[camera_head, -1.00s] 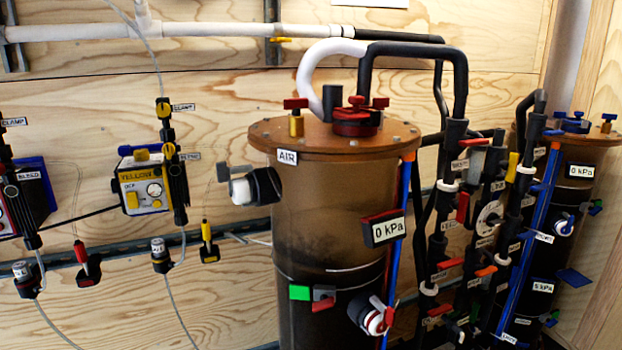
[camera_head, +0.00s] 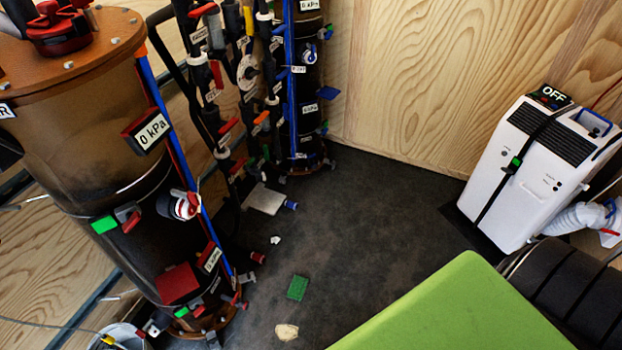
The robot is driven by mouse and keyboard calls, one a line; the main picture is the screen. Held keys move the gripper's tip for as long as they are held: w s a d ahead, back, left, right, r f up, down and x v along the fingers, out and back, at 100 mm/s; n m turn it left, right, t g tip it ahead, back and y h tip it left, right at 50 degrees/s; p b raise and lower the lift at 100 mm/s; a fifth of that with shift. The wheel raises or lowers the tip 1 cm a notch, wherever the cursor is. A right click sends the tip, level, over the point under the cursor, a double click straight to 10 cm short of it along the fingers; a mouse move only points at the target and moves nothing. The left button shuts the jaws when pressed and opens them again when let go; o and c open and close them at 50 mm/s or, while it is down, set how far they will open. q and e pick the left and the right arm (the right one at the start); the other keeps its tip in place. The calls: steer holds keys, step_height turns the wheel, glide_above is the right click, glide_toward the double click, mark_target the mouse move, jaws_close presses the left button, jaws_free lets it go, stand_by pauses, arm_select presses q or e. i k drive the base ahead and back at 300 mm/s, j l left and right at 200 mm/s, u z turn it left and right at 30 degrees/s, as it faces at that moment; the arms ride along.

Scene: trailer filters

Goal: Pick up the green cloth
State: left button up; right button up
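A small green rectangular piece (camera_head: 298,287), which may be the green cloth, lies flat on the dark floor at the lower middle. A pale beige crumpled piece (camera_head: 287,331) lies on the floor just below it. A large light green flat surface (camera_head: 455,312) fills the lower right; it looks stiff, like a panel or table top. Neither of my grippers is in view.
A brown-topped filter tank (camera_head: 80,150) stands at the left, with a second dark tank (camera_head: 304,120) and valve pipes behind. A white machine marked OFF (camera_head: 530,170) stands at the right. Dark floor (camera_head: 375,215) is clear between them.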

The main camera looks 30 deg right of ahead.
mark_target(297, 290)
steer(key=z, duration=0.8)
